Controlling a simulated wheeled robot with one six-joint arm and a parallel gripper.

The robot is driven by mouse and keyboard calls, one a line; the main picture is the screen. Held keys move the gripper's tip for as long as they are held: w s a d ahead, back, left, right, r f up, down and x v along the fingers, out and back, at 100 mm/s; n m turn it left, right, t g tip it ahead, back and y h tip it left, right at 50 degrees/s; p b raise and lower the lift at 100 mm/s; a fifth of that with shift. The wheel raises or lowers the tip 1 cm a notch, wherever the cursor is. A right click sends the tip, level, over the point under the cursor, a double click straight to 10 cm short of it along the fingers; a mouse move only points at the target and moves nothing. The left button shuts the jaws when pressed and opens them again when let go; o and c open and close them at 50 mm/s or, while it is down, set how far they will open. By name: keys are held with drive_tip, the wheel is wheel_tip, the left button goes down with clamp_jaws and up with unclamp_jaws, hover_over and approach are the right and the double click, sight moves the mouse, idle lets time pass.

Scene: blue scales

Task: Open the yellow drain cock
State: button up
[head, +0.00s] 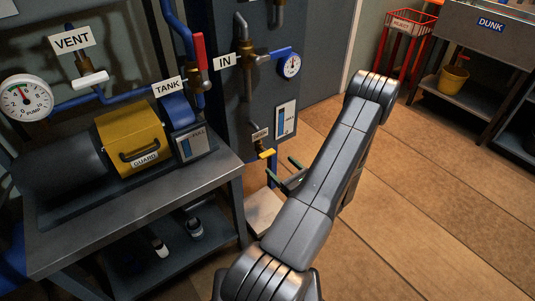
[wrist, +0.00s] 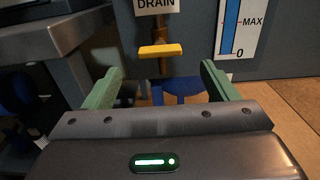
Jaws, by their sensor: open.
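The yellow drain cock (head: 267,154) sits low on the dark tank panel under the drain label (head: 260,134). In the wrist view its yellow handle (wrist: 162,51) lies crosswise on a brass fitting, below the DRAIN sign (wrist: 155,6). My gripper (head: 291,175) is open, with green fingers, just right of and near the cock in the head view. In the wrist view the handle shows ahead, between and beyond the fingertips of my gripper (wrist: 163,78). The fingers appear apart from the handle, and nothing is between them.
A level gauge (wrist: 236,28) with MAX and 0 marks is right of the cock. The grey pump bench (head: 120,225) stands to the left. The floor (head: 420,200) to the right is clear.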

sight(269, 156)
drive_tip(key=x, duration=0.9)
drive_tip(key=c, duration=1)
drive_tip(key=shift+b, duration=0.35)
